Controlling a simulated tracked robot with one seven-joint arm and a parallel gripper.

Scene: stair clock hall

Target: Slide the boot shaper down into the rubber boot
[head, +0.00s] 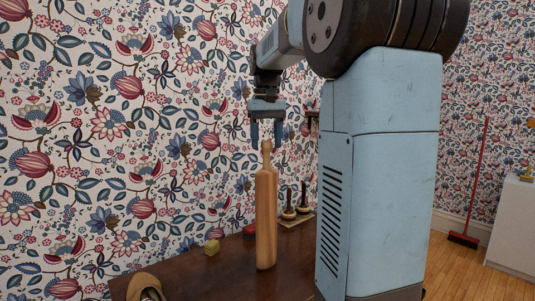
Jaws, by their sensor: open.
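The boot shaper, a tall pale wooden piece (265,215) with a narrow knobbed top, stands upright on the dark brown table (225,270). My gripper (267,133) hangs fingers down just above its knob. The two blue fingers are apart, with nothing seen between them; whether the knob's tip reaches between them is hard to tell. I cannot make out a rubber boot. A tan shoe-like thing (145,287) with a dark opening is cut off at the bottom edge, and my own blue column hides the right part of the table.
A small yellow block (211,247) and a red item (249,231) lie left of and behind the shaper. Dark-handled tools (289,205) stand on a light tray behind it. Patterned wall backs the table. A red broom (463,239) and white cabinet (514,230) stand far right.

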